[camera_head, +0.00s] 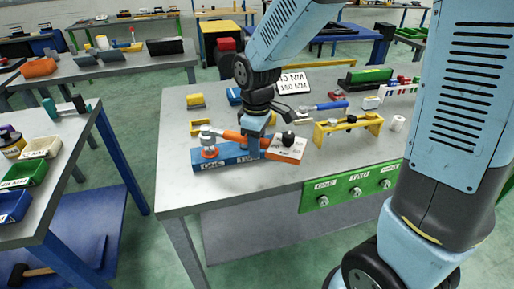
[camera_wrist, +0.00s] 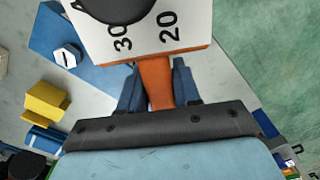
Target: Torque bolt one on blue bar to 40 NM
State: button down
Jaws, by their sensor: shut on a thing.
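The blue bar (camera_head: 228,161) lies along the near left edge of the grey table, with ONE and part of another label on its front. Above ONE is a metal piece with an orange ring (camera_head: 209,152); whether a tool sits on that bolt is unclear. My gripper (camera_head: 255,147) is over the bar's right part, shut on an orange handle, also seen between the fingers (camera_wrist: 157,85) in the wrist view. A white-faced orange dial tool (camera_head: 287,148) adjoins it; its face (camera_wrist: 180,25) shows 30 and 20. A silver bolt (camera_wrist: 67,56) sits on the bar in the wrist view.
A yellow bar (camera_head: 347,128) stands to the right, and a green bar (camera_head: 352,190) is at the table's front. The table's left front corner is clear.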

jog(key=shift+r, duration=1.2)
